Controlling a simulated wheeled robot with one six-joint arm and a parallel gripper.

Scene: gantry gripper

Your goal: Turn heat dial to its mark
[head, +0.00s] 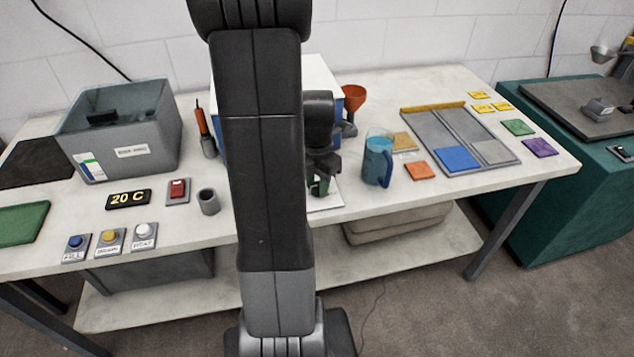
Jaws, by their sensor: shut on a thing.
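My gripper (320,187) is right of my own upright arm link, low over a white plate (330,200) at the front of a blue-sided box with a white top (322,75). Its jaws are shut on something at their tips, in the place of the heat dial. The dial itself and its mark are hidden by my gripper and arm, so how far it is turned cannot be told. A black display (128,199) at the left reads 20 C in yellow.
A blue jug (378,160) stands close right of my gripper, with an orange funnel (353,96) behind. Left of my arm are a grey cup (208,201), a red switch (178,189), several push buttons (109,239) and a grey bin (140,135). A panelled tray (495,152) lies at right.

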